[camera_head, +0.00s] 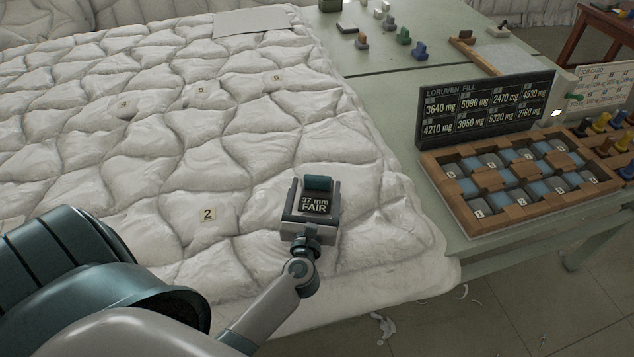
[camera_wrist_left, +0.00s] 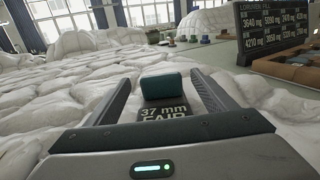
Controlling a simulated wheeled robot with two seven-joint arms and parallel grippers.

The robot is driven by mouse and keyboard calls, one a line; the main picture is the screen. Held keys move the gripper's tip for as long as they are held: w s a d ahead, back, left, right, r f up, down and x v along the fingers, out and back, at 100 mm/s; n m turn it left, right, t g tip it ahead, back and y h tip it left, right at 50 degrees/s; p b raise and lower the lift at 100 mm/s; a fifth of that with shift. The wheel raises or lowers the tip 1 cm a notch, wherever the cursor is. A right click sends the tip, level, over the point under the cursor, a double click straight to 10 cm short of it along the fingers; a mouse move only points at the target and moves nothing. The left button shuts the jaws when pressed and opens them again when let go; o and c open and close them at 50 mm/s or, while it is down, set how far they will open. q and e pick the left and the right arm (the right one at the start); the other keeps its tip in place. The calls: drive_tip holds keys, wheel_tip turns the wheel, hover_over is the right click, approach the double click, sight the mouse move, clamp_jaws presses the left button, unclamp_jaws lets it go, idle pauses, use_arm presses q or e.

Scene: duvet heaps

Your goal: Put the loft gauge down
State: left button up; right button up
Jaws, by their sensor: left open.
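The loft gauge (camera_head: 316,205) is a small dark block with a teal top grip and a display reading "37 mm FAIR". It stands upright on the white quilted duvet (camera_head: 230,140), near its right front edge. My left gripper (camera_head: 318,184) is open, with one finger on each side of the gauge. In the left wrist view the gauge's teal grip (camera_wrist_left: 163,84) shows between the spread fingers, with a visible gap on each side. The gauge's underside is hidden. My right gripper is out of view.
A wooden tray (camera_head: 452,211) of numbered blue-grey pouches stands on the green table at right, before a dark board (camera_head: 484,107) listing fill weights. Numbered tags such as tag 2 (camera_head: 208,214) lie on the duvet. Small coloured blocks stand at the back. Open duvet lies left of the gauge.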

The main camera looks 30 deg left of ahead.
sight(312, 210)
use_arm(q)
drive_tip(key=b+v, duration=0.1)
drive_tip(key=v, duration=0.5)
drive_tip(key=shift+f+b, duration=0.15)
drive_tip(key=shift+b, duration=0.25)
drive_tip(key=shift+s+d, duration=0.2)
drive_tip(key=shift+s, duration=0.2)
drive_tip(key=shift+s+d, duration=0.2)
drive_tip(key=shift+s, duration=0.2)
